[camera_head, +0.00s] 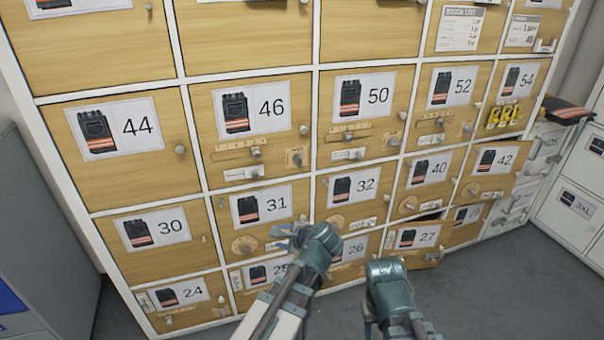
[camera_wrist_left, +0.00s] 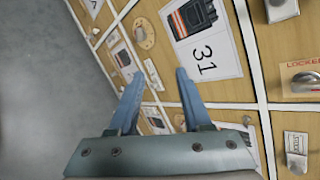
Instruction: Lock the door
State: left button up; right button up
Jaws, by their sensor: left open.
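A wall of wooden locker doors with numbered pictures of dark orange-striped garments fills the head view. Door 27 (camera_head: 408,240) stands slightly ajar, with a dark gap along its top. Door 31 (camera_head: 262,207) looks closed and has a round dial (camera_head: 244,245) at its lower left; the dial also shows in the left wrist view (camera_wrist_left: 145,33). My left gripper (camera_head: 284,236) is in front of the lower part of door 31; the left wrist view shows its jaws (camera_wrist_left: 158,92) open and empty. My right gripper (camera_head: 370,322) hangs low before the bottom row, its fingers mostly hidden by its wrist.
Several doors carry different knobs, bolts and dials. Door 26 (camera_head: 352,250) is partly hidden by my left wrist. A white cabinet (camera_head: 575,205) stands at the right, with a dark folded garment (camera_head: 567,110) on a ledge. A grey cabinet is at the left. Grey floor (camera_head: 480,295) is clear.

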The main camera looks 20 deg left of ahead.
pick_arm(q)
jog(key=w+d+r+m+t+y, duration=0.25)
jog(key=w+r+m+t, duration=0.2)
jog(key=r+m, duration=0.25)
jog(key=m+t, duration=0.4)
jog(key=m, duration=0.4)
send_near(301, 160)
jog(key=shift+h, duration=0.35)
jog(key=x, duration=0.9)
jog(key=shift+a+r, duration=0.2)
jog(key=shift+a, duration=0.05)
grip_shut()
